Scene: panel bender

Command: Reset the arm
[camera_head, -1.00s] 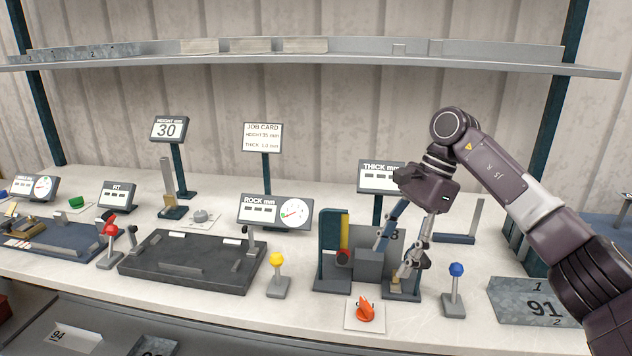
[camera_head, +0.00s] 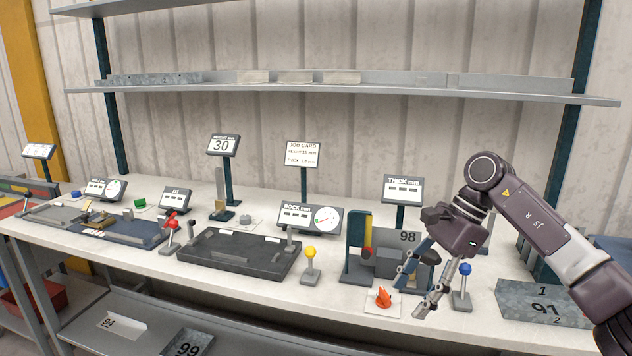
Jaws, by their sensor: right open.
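My right gripper (camera_head: 411,292) is open and empty. Its fingers point down in front of the thickness station, between the orange knob (camera_head: 383,297) and the blue-topped lever (camera_head: 462,287). My right arm (camera_head: 535,225) comes in from the right edge. Behind the gripper stands the thickness station (camera_head: 357,252) with a grey plate marked 98 (camera_head: 407,238), partly hidden by the fingers. The THICK display (camera_head: 403,190) stands above it. My left gripper is not in view.
A yellow-topped lever (camera_head: 309,262) and a dark fixture (camera_head: 240,255) stand to the left. A long shelf (camera_head: 350,90) runs above the bench. The bench front edge is near the gripper.

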